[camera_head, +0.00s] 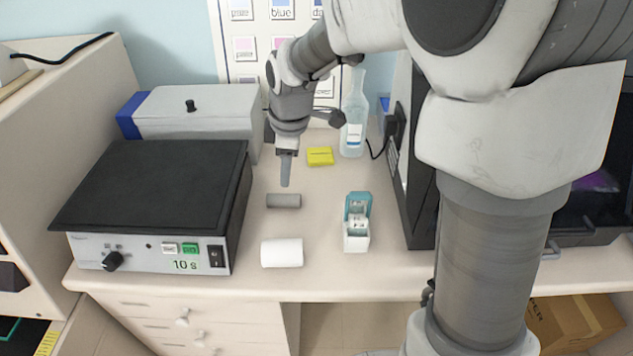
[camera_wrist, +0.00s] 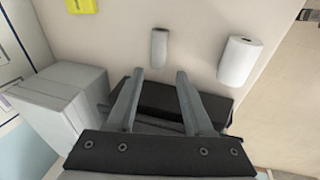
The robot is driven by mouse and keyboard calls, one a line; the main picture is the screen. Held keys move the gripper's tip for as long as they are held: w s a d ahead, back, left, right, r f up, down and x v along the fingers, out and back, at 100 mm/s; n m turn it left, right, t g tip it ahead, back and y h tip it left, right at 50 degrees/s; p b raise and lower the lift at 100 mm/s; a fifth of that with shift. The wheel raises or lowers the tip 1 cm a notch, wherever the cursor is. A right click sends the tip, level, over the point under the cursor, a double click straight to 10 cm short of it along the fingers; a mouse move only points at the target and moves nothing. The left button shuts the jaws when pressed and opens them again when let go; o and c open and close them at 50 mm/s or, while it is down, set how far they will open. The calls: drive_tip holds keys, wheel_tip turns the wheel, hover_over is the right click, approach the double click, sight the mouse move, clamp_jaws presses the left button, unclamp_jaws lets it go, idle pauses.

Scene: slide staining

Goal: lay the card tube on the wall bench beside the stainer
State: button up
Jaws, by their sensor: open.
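A small grey-brown tube (camera_head: 284,201), which looks like the card tube, lies on its side on the wall bench (camera_head: 325,276), to the right of the black-topped machine (camera_head: 160,263) with a "10 s" display, which looks like the stainer. The tube also shows in the wrist view (camera_wrist: 159,47), beyond the fingertips. My gripper (camera_head: 286,184) points down just behind and above the tube in the head view. In the wrist view my gripper (camera_wrist: 160,72) has its two fingers apart, with nothing between them. The tube is apart from the fingers.
A white paper roll (camera_head: 282,253) lies in front of the tube near the bench edge. A teal-and-white box (camera_head: 357,230) stands to the right. A yellow block (camera_head: 320,156) and a clear bottle (camera_head: 354,118) are behind. Bare bench lies between tube and box.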

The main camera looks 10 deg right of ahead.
drive_tip(key=s+d+r+m+t, duration=0.1)
drive_tip(key=s+d+r+m, duration=0.2)
drive_tip(key=s+m, duration=0.2)
drive_tip(key=s+d+r+m+t, duration=0.1)
drive_tip(key=s+d+r+m, duration=0.2)
drive_tip(key=s, duration=0.7)
drive_tip(key=s+d+r+m+t+h, duration=0.1)
drive_tip(key=s+d+r+m, duration=0.3)
drive_tip(key=s+m, duration=0.3)
drive_tip(key=shift+s+m, duration=0.35)
drive_tip(key=shift+m, duration=0.15)
